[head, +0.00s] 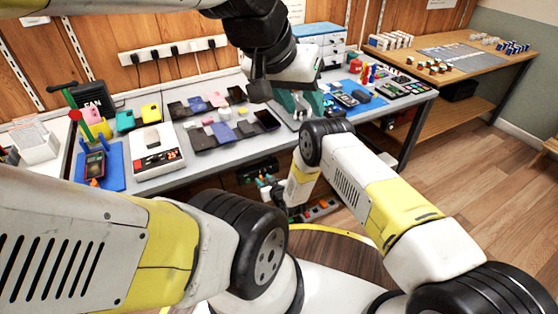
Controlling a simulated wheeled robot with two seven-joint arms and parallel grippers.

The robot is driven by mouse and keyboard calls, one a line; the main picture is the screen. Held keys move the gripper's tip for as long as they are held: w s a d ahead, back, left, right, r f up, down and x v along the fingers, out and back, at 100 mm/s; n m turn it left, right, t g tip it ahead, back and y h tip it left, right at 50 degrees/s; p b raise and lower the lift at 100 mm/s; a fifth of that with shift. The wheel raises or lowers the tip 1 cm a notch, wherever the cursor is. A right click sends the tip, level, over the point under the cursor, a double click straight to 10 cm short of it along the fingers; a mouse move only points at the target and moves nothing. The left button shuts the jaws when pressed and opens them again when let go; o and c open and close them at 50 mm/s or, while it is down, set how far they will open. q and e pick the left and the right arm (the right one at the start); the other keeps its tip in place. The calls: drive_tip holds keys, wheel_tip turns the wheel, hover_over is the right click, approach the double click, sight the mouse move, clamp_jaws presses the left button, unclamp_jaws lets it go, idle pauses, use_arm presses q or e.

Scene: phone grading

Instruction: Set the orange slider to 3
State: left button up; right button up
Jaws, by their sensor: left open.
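I cannot make out a numbered orange slider for certain; the small controls on the bench are too small to read. Dark panels with small coloured parts (405,88) lie at the bench's right end. My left gripper (282,97) is open above the middle of the bench, near a green device (311,103) that it partly hides. My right gripper (271,189) is low in front of the bench, partly hidden by its own arm, and its jaws cannot be read.
A wooden table (490,75) stands at the back right. Floor (480,160) is clear at right.

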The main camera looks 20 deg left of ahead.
drive_tip(key=shift+w+a, duration=0.2)
clamp_jaws()
idle(1.4)
